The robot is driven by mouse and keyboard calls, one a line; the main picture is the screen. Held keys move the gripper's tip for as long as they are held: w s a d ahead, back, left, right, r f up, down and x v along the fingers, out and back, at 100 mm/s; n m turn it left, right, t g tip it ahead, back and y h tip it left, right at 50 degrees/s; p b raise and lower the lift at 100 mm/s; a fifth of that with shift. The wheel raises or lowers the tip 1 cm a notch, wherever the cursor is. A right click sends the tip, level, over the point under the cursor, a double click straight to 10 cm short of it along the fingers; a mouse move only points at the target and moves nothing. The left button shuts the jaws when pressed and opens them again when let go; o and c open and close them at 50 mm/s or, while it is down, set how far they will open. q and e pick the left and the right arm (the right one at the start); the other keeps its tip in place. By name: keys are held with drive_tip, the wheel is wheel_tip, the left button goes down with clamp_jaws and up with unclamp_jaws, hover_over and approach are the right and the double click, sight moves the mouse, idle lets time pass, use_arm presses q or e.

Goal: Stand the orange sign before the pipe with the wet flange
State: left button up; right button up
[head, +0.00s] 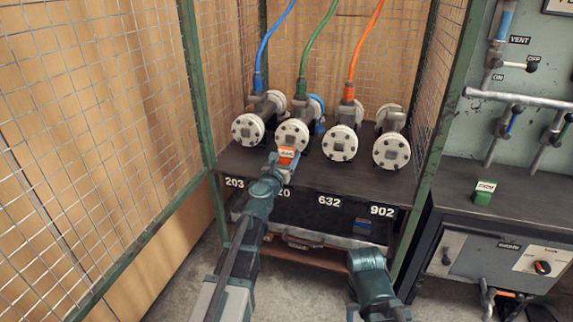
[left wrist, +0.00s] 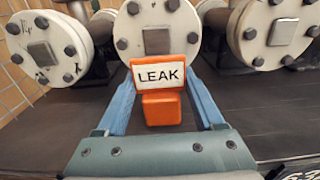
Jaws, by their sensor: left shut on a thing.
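My left gripper (head: 284,160) is shut on the orange sign (head: 287,153), which reads LEAK in the left wrist view (left wrist: 158,74). Its blue fingers (left wrist: 160,98) are on both sides of it. The sign is upright, in front of the second pipe from the left (head: 292,134), whose pale bolted flange shows behind it in the left wrist view (left wrist: 157,40). This pipe has a green hose and blue parts. I cannot tell whether the sign touches the shelf, or which flange is wet. My right gripper is not in view.
Beside it are the blue-hose pipe (head: 248,131), the orange-hose pipe (head: 341,143) and a hoseless pipe (head: 391,151). They stand on a dark shelf (head: 350,184) with number labels, inside a wire cage (head: 90,120). A green sign (head: 485,192) stands on the right bench.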

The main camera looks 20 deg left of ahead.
use_arm(q)
drive_tip(key=shift+f, duration=0.25)
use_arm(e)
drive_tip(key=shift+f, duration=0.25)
use_arm(q)
drive_tip(key=shift+f, duration=0.1)
drive_tip(key=shift+f, duration=0.15)
drive_tip(key=o, duration=1.5)
drive_tip(key=shift+c, duration=0.2)
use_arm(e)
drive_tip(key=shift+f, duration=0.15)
use_arm(q)
drive_tip(key=shift+r, duration=0.2)
drive_tip(key=s, duration=1.2)
drive_tip(key=shift+a, duration=0.2)
